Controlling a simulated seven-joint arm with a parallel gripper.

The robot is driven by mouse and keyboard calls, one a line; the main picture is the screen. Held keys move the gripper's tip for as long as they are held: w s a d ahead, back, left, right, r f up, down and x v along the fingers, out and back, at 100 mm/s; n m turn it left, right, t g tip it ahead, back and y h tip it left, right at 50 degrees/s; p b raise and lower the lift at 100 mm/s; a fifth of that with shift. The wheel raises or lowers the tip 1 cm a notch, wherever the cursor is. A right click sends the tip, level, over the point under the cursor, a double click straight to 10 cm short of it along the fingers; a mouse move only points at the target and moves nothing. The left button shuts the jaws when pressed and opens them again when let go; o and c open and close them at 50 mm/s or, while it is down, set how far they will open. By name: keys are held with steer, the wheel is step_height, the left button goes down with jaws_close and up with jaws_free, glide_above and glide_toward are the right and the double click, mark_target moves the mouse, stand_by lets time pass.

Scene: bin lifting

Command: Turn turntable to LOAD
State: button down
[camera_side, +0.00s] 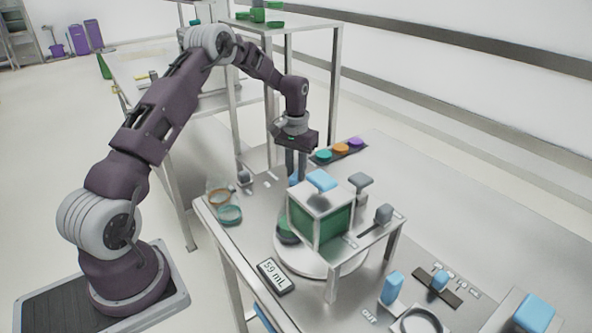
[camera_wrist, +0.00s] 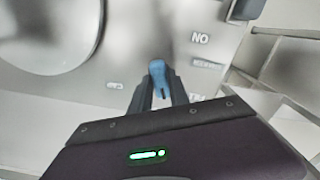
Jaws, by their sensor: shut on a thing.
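The turntable (camera_side: 290,259) is a pale round disc on the steel bench, under a small raised box with green sides. Part of a round disc also shows at the upper left of the wrist view (camera_wrist: 45,35). My gripper (camera_side: 296,172) points down at the far left side of the box, behind the turntable. In the wrist view my gripper (camera_wrist: 159,88) is shut on a blue handle (camera_wrist: 157,68), which stands up between the fingertips. In the side view the handle is mostly hidden by the fingers. Labels lie near it, one reading "NO"; I cannot read a LOAD label.
The green-sided box (camera_side: 323,217) with a blue block on top stands over the turntable. A display reading "59 mL" (camera_side: 275,277) lies in front. A blue lever (camera_side: 391,288) and slider (camera_side: 439,281) are at the right front. Coloured buttons (camera_side: 340,149) sit behind.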

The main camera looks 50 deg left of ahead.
steer(key=shift+m, duration=2.2)
steer(key=c, duration=1.2)
jaws_free()
steer(key=shift+c, duration=0.2)
steer(key=shift+r, duration=0.1)
